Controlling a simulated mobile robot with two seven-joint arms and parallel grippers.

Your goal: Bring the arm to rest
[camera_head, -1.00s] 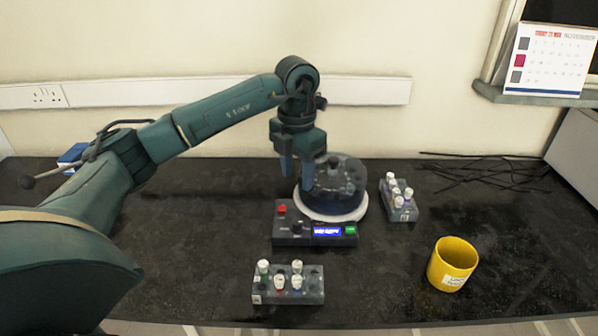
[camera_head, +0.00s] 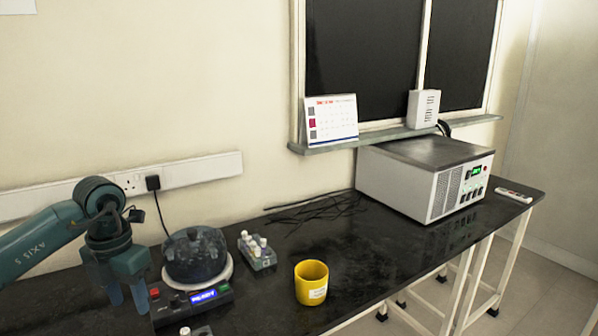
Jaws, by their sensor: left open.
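My left gripper (camera_head: 128,296) is at the lower left of the head view. It points down and is open, with its fingers apart and nothing seen between them. It shows just left of a centrifuge (camera_head: 196,258), which has a dark rounded top on a white base and a control panel with a blue display (camera_head: 203,296). I cannot tell how far above the bench the fingertips are. My right gripper is not in view.
A rack of vials (camera_head: 262,260) stands right of the centrifuge. A yellow cup (camera_head: 311,283) stands nearer the front edge. Another rack (camera_head: 196,331) is cut off at the bottom. Thin black rods (camera_head: 318,208) lie behind. A grey instrument box (camera_head: 412,190) stands at the bench's right end.

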